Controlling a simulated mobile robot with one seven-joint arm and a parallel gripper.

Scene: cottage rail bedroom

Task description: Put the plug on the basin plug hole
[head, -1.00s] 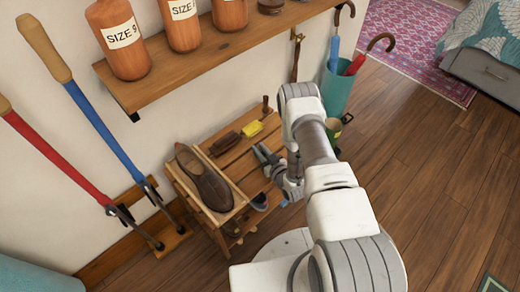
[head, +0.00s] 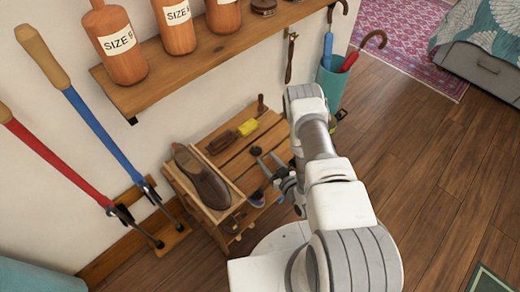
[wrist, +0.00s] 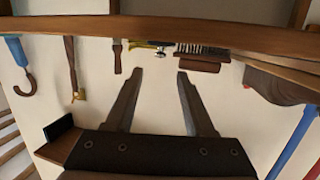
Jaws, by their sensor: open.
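No basin or plug hole shows in these views. A small dark round thing (head: 256,151) lies on the slatted wooden bench (head: 235,160); it may be the plug, but it is too small to be sure. In the wrist view a small silvery piece (wrist: 162,49) shows just beyond and between my fingertips, and it may be the same thing.
A brown shoe (head: 202,177) in a wooden tray and a brush (head: 222,143) with a yellow piece (head: 247,128) sit on the bench. A wall shelf (head: 190,60) with bottles hangs above. Long-handled tools (head: 90,120) lean left. An umbrella stand (head: 330,88) stands behind.

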